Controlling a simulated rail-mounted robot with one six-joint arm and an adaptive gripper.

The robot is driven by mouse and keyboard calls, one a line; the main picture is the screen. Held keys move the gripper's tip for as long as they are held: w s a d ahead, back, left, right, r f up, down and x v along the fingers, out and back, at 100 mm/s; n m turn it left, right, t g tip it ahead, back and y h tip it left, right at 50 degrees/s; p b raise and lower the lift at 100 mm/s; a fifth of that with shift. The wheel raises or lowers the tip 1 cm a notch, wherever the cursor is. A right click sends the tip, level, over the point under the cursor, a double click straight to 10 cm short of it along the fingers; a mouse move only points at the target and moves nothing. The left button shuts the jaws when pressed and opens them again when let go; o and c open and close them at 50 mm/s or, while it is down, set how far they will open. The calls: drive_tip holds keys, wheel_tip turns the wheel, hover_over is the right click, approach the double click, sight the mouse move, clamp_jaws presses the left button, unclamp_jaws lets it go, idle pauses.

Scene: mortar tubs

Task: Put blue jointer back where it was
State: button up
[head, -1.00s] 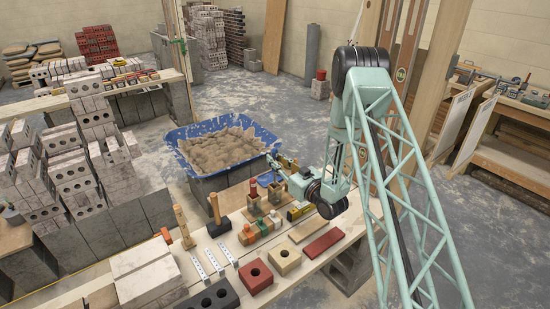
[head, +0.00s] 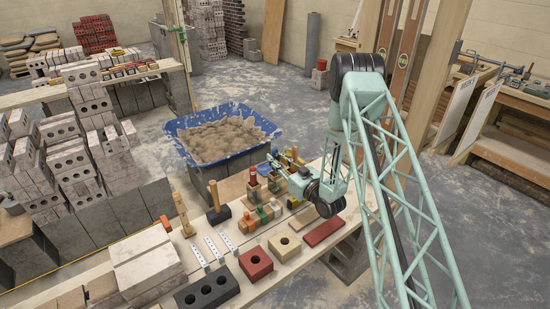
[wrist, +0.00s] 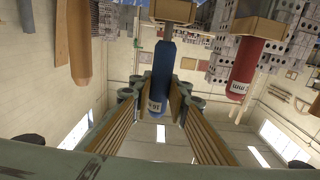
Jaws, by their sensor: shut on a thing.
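The blue jointer (wrist: 161,78) has a blue handle with pale lettering at its end, seen between my fingers in the wrist view. My gripper (wrist: 160,100) is shut on this handle. The handle's metal collar meets a wooden block (wrist: 172,10) at the top of that view; whether the jointer is seated in it or in front of it, I cannot tell. A red-handled jointer (wrist: 241,72) is at the right, apart from my fingers, at another wooden block (wrist: 256,28). In the head view my gripper (head: 277,166) is small above the bench's far part, and the blue jointer is hard to make out.
The bench (head: 262,270) carries a mallet (head: 217,205), bricks such as a red one (head: 256,263), and several small wooden blocks close together near my gripper. A blue mortar tub (head: 232,158) stands just behind. A timber post (head: 440,75) rises at the right.

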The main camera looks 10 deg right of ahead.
drive_tip(key=shift+f+b, duration=1.15)
drive_tip(key=shift+f, duration=0.55)
drive_tip(key=shift+f+b, duration=0.5)
drive_tip(key=shift+f, duration=0.1)
idle(0.4)
drive_tip(key=o, duration=1.1)
drive_tip(key=shift+c, duration=0.2)
drive_tip(key=shift+s+d, duration=0.1)
drive_tip(key=shift+s, duration=0.05)
drive_tip(key=v, duration=1.1)
drive_tip(key=shift+s, duration=0.3)
drive_tip(key=shift+w+d, duration=0.1)
